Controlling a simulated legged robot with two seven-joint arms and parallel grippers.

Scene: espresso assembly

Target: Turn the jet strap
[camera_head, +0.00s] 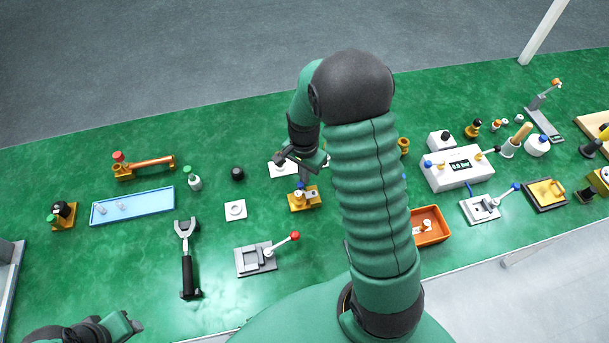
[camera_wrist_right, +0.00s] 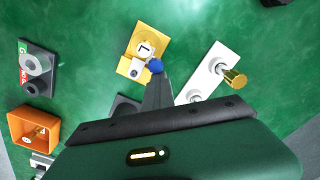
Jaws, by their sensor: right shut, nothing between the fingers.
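A small yellow fixture (camera_head: 304,200) stands on the green table near the middle, with a blue ball knob on it. In the right wrist view the yellow fixture (camera_wrist_right: 142,48) carries a pale round piece with a dark L-shaped mark, and the blue knob (camera_wrist_right: 156,66) sits at its lower right. I cannot tell for certain which part is the jet strap. My right gripper (camera_head: 302,166) is shut and empty, just above the fixture; its fingertips (camera_wrist_right: 158,78) appear right at the blue knob, contact unclear. My left gripper (camera_head: 132,324) is low at the left, its fingers unclear.
A white plate with a brass post (camera_wrist_right: 231,78) is beside the fixture. An orange bin (camera_head: 431,226), a grey lever fixture (camera_head: 256,259) with a red knob, a portafilter (camera_head: 187,262) and a blue tray (camera_head: 133,206) stand around. Bare green table lies between them.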

